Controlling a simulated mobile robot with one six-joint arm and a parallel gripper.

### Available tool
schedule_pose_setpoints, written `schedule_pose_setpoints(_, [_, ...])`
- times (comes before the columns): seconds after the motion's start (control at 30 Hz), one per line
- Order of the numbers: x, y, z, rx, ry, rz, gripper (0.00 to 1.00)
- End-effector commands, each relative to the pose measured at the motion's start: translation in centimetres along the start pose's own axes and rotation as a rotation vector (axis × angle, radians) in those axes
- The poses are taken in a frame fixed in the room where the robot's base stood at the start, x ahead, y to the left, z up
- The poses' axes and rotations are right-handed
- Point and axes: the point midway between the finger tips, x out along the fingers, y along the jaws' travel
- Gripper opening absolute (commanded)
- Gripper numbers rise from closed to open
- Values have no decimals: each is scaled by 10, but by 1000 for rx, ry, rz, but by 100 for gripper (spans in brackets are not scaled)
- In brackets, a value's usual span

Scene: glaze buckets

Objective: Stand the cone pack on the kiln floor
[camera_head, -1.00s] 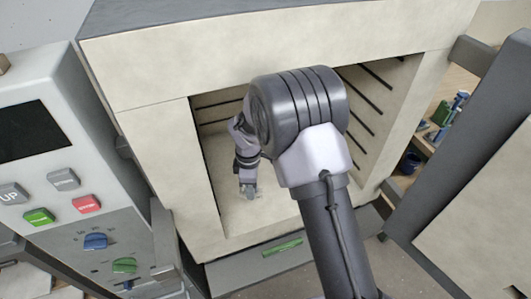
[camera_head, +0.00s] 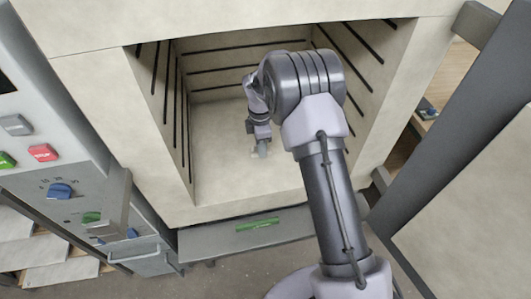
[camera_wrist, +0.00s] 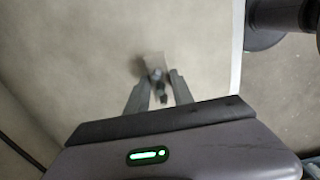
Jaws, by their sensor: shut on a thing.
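The open kiln fills the head view, and its pale kiln floor (camera_head: 225,175) lies inside between walls lined with dark elements. My gripper (camera_head: 261,151) is inside the kiln, pointing down close above or at the floor. In the wrist view my gripper (camera_wrist: 159,92) is shut on a small cone pack (camera_wrist: 156,64), which shows between and beyond the fingertips with a pale base and a dark part. I cannot tell whether its base touches the floor. The pack is too small to make out clearly in the head view.
The kiln's front sill (camera_head: 240,200) and side walls border the opening. The open kiln door (camera_head: 465,150) stands at the right. A control panel with a red button (camera_head: 43,153) is at the left. The floor around my gripper looks bare.

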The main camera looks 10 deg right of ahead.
Motion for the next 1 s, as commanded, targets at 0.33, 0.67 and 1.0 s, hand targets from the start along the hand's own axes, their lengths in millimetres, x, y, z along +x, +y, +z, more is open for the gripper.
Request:
schedule_pose_setpoints(0.33, [40, 7, 20, -1, 0, -1, 0])
schedule_pose_setpoints(0.67, [40, 7, 19, -1, 0, 0, 0])
schedule_pose_setpoints(1.0, [39, 7, 19, 0, 0, 0, 50])
